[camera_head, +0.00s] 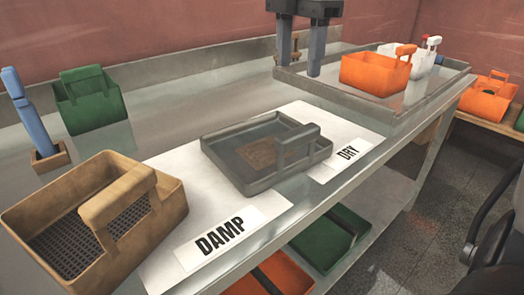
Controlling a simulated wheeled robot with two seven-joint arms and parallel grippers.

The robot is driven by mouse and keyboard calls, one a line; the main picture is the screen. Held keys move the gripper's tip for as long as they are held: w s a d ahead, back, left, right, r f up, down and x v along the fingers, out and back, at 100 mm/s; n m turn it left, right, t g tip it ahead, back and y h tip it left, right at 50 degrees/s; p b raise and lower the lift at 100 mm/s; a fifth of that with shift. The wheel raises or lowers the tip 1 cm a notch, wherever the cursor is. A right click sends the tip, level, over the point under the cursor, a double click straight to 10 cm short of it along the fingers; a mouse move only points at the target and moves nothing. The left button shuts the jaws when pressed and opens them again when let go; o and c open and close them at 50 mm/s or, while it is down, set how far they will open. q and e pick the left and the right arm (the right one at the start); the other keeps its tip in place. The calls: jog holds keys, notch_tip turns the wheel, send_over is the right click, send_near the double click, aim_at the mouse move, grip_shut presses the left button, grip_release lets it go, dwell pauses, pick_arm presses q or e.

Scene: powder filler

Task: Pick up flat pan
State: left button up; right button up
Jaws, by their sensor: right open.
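The flat pan (222,165) is a shallow grey tray with a raised bar handle (297,144) on its right side. It sits on a white mat (190,168) between the DAMP and DRY labels, with a brown patch on its floor. My right gripper (299,68) comes down from the top edge, behind the pan and a little to the right in the picture. Its two grey-blue fingers point down, apart and empty. The fingertips are over the metal tray at the back, clear of the pan. My left gripper is not in view.
A tan bin with a mesh floor (165,215) stands front left. The metal tray (345,103) holds an orange bin (372,75). Coloured bins lie on the shelf below.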

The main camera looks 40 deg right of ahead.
aim_at(296, 131)
notch_tip(296, 131, down, 9)
jog(key=shift+s+f, duration=0.15)
jog(key=shift+f, duration=0.05)
jog(key=f, duration=0.5)
jog(key=shift+s+f, duration=0.1)
jog(key=shift+s, duration=0.15)
grip_shut()
